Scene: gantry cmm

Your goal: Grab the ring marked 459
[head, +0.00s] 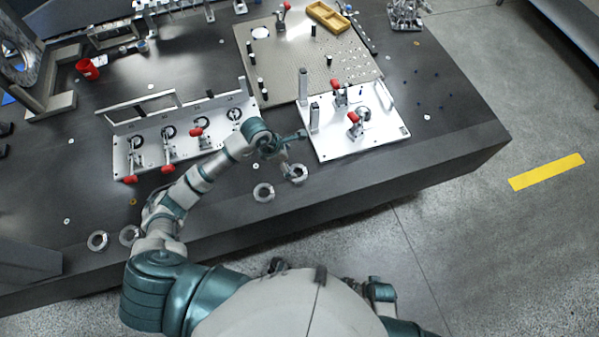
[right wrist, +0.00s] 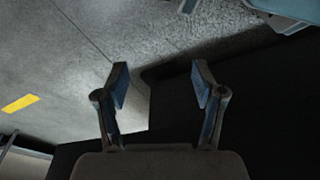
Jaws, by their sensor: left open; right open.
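Several silver rings lie along the front edge of the dark table. One ring (head: 297,173) is just below my left gripper (head: 297,151), partly covered by it. A second ring (head: 263,192) lies a little to its left. Two more, a ring (head: 98,241) and a ring (head: 129,235), lie far left, the latter close beside my left arm. I cannot read any marking, so I cannot tell which ring is 459. My left gripper is open above the table.
A white fixture plate (head: 385,132) with red-handled clamps stands right of the left gripper. Another white clamp fixture (head: 155,153) stands to the left. Behind are a perforated plate (head: 345,62), a yellow tray (head: 327,17) and a red cup (head: 87,69).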

